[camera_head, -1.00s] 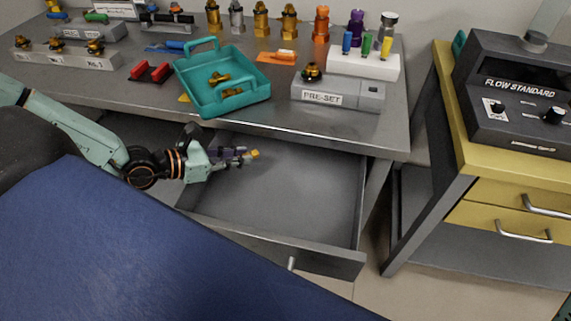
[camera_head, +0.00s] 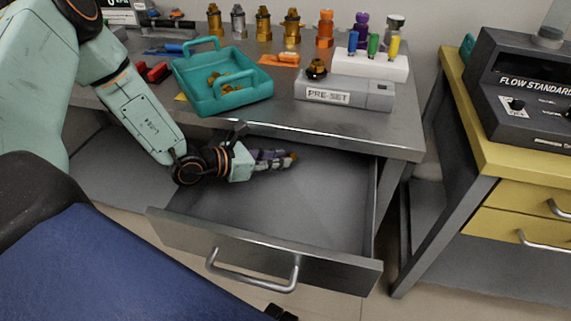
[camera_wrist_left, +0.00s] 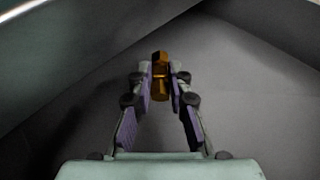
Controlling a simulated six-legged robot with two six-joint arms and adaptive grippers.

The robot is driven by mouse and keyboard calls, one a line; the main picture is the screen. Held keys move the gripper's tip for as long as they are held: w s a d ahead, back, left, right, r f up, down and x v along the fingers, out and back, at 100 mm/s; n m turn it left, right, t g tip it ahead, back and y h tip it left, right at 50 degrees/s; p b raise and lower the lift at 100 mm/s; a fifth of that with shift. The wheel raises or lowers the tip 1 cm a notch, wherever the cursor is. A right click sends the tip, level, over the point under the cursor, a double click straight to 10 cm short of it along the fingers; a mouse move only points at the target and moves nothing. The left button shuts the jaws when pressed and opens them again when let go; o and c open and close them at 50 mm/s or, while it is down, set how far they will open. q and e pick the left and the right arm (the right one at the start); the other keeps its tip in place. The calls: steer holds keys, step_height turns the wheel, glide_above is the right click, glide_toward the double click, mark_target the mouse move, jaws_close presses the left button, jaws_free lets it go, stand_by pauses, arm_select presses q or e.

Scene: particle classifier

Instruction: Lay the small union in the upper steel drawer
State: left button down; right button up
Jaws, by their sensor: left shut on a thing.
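The upper steel drawer (camera_head: 300,205) is pulled out below the bench top and its floor looks bare. My left gripper (camera_head: 288,160) reaches into the drawer opening, near its back under the bench edge. It is shut on a small brass union (camera_head: 294,156). In the left wrist view the union (camera_wrist_left: 160,77) stands between the fingertips of the left gripper (camera_wrist_left: 160,88), with grey drawer surfaces around it. I cannot tell whether the union touches the drawer floor. My right gripper does not show.
A teal tray (camera_head: 205,106) with brass fittings stands on the bench above the drawer. A grey PRE-SET block (camera_head: 345,92) is to its right. The drawer's front panel has a handle (camera_head: 252,284). A yellow cabinet (camera_head: 500,180) stands at the right.

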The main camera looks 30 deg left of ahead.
arm_select(q)
steer(key=shift+w+d+f+b, duration=0.55)
steer(key=shift+w+f, duration=0.1)
steer(key=shift+f, duration=0.05)
steer(key=shift+w+d+f, duration=0.15)
steer(key=shift+w+f, duration=0.15)
steer(key=shift+w, duration=0.15)
steer(key=shift+s, duration=0.15)
steer(key=shift+f+b, duration=0.15)
steer(key=shift+b, duration=0.3)
steer(key=c, duration=1.3)
jaws_free()
steer(key=shift+o, duration=0.2)
